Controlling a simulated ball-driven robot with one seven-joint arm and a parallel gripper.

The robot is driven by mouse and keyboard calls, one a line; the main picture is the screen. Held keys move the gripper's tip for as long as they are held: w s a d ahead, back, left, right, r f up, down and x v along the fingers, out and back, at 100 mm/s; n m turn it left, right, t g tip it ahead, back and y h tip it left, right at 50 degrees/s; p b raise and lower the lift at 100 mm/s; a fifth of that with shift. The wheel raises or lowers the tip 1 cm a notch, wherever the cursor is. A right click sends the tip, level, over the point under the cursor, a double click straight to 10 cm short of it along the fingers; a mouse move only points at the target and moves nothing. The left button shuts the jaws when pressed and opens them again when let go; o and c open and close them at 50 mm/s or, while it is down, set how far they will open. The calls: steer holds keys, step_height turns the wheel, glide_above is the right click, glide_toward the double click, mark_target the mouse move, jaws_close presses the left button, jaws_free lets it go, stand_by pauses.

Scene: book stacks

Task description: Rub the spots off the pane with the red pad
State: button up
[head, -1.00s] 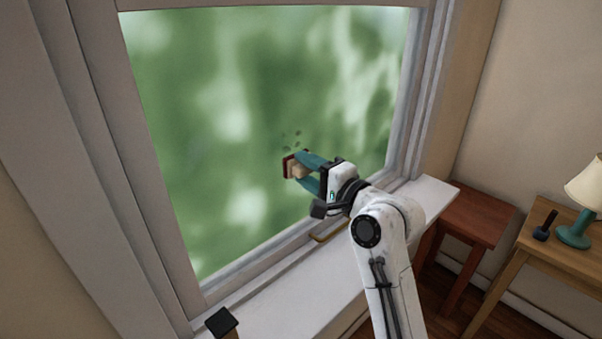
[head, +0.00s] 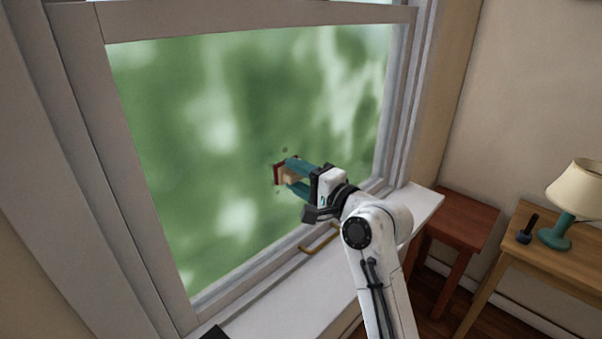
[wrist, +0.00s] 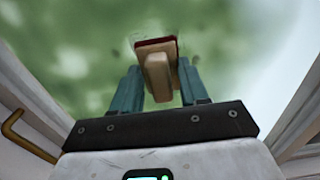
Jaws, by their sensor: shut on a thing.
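The window pane (head: 215,200) fills the middle of the head view, with blurred green behind it. My gripper (head: 289,175) is shut on the tan block of the red pad (head: 278,174). The pad's dark red face is turned to the pane and looks to be against it or very close. In the wrist view the red face (wrist: 155,42) shows beyond the tan block, between the teal fingers. A small dark spot (head: 285,150) is on the pane just above the pad. A faint spot (wrist: 137,37) shows left of the pad in the wrist view. The pad hides the glass behind it.
A brass handle (head: 318,240) is on the lower window rail, below my gripper. The white sill (head: 290,295) runs beneath. A red-brown stool (head: 462,220) and a wooden table (head: 540,240) with a lamp (head: 575,185) stand at the right.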

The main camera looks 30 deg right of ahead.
mark_target(276, 168)
steer(key=shift+s+a+p, duration=0.3)
steer(key=shift+a+p, duration=0.15)
steer(key=shift+a, duration=0.35)
steer(key=shift+s+a+p, duration=0.25)
steer(key=shift+a+p, duration=0.15)
steer(key=shift+a, duration=0.4)
steer(key=shift+w+r+p, duration=0.1)
steer(key=shift+r+p, duration=0.9)
steer(key=shift+r, duration=0.1)
steer(key=shift+w+d+f+b, duration=0.1)
steer(key=shift+w+d+b, duration=0.15)
steer(key=shift+d, duration=0.75)
steer(key=shift+w+d+f+b, duration=0.15)
steer(key=shift+w+d, duration=0.2)
steer(key=shift+d, duration=0.6)
steer(key=shift+c, duration=0.5)
steer(key=shift+r, duration=0.1)
steer(key=p+v, duration=0.2)
steer(key=v, duration=0.4)
steer(key=shift+s, duration=0.1)
steer(key=v, duration=0.3)
